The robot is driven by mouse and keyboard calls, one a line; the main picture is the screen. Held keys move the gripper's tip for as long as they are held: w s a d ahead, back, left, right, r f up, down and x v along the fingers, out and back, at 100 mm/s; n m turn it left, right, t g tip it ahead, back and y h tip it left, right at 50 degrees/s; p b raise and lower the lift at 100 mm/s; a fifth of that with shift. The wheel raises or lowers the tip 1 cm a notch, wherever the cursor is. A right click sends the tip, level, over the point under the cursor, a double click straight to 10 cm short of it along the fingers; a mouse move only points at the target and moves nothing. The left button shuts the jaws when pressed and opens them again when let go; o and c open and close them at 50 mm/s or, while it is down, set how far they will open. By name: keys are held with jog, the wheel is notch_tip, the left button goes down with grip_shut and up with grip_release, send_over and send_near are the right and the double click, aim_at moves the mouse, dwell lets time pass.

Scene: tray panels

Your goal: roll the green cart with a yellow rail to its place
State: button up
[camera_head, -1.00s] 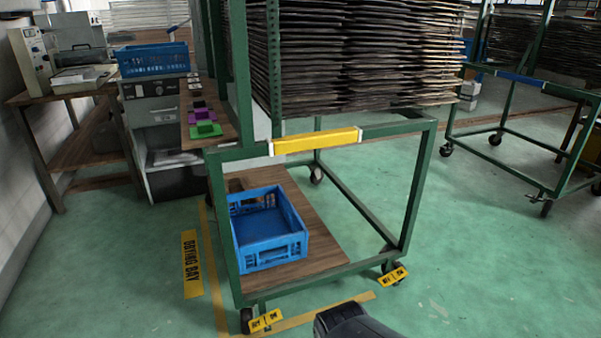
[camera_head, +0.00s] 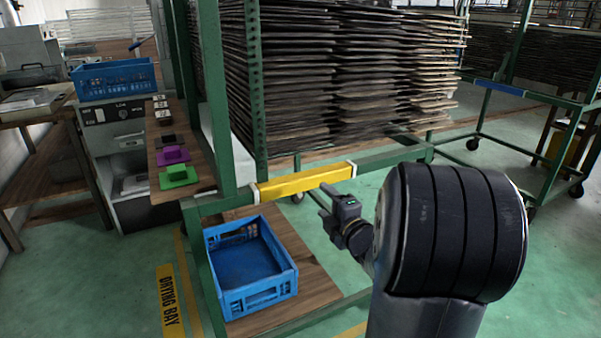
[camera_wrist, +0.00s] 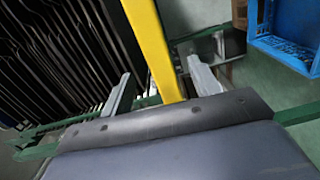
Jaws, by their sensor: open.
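The green cart (camera_head: 392,157) carries a tall stack of dark trays (camera_head: 345,85). Its yellow rail (camera_head: 300,181) runs across the near side, with a pale block at each end. My gripper (camera_head: 328,200) is in front of the rail, close to its right end. In the wrist view the yellow rail (camera_wrist: 157,45) runs between the two open fingers of my gripper (camera_wrist: 160,72), with visible gaps on both sides. I cannot tell whether the rail is fully between the fingers in depth. My arm hides the cart's lower right side.
A blue crate (camera_head: 250,268) sits on the cart's wooden lower shelf (camera_head: 318,290). A yellow "DRYING BAY" label (camera_head: 170,302) and tape mark the floor at left. Another cart with a blue rail (camera_head: 497,88) stands at right. A side shelf holds green and purple pieces (camera_head: 173,155).

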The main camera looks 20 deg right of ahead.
aim_at(309, 184)
jog(key=shift+n, duration=0.3)
jog(key=w, duration=0.7)
jog(key=w+b, duration=0.1)
jog(key=w, duration=0.3)
jog(key=shift+a+r, duration=0.15)
jog(key=shift+r, duration=0.1)
grip_shut()
